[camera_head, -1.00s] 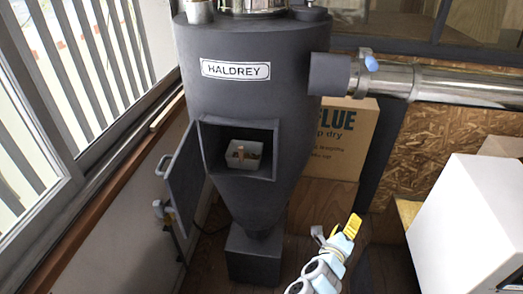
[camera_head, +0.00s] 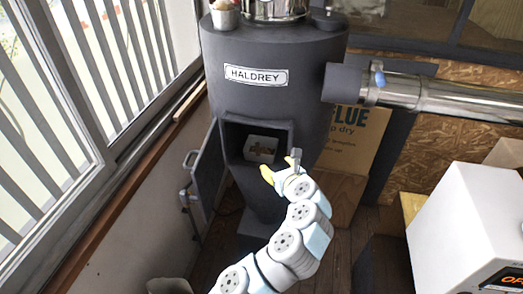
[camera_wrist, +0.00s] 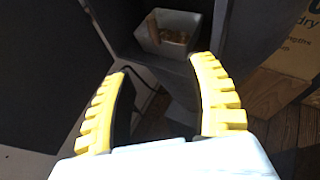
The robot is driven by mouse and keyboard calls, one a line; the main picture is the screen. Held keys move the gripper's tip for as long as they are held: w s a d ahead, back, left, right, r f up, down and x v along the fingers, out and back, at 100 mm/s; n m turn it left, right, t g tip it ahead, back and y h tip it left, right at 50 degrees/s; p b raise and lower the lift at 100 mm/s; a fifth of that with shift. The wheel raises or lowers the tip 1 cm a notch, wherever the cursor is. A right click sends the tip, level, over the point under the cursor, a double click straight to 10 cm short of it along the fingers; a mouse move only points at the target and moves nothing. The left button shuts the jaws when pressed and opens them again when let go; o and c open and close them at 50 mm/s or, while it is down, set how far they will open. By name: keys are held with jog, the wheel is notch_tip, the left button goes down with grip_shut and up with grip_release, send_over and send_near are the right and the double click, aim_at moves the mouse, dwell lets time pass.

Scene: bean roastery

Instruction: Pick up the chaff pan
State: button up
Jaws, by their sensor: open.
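My gripper (camera_head: 280,172) has yellow fingers and is in front of the opening, below and a little right of the pan in the head view. In the wrist view the fingers (camera_wrist: 162,75) are spread wide with nothing between them. The pan lies beyond the fingertips, apart from them.
The opening's door (camera_head: 207,166) stands swung open on the left. A metal pipe (camera_head: 450,100) runs right from the drum. A cardboard box (camera_head: 355,140) stands behind on the right, and a white machine (camera_head: 465,225) stands at the front right. The opening's frame surrounds the pan closely.

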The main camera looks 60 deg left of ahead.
jog(key=p, duration=0.1)
send_near(259, 151)
jog(key=shift+w+x, duration=0.25)
jog(key=shift+x, duration=1.15)
jog(key=shift+w+x, duration=0.2)
jog(key=shift+x, duration=1.15)
jog(key=shift+a+f, duration=0.15)
jog(key=shift+f, duration=0.15)
jog(key=shift+a, duration=0.15)
jog(key=shift+s+x, duration=0.15)
jog(key=shift+x, duration=1.05)
jog(key=shift+s+x, duration=0.15)
jog(key=shift+x, duration=1.05)
jog(key=shift+f, duration=0.2)
grip_shut()
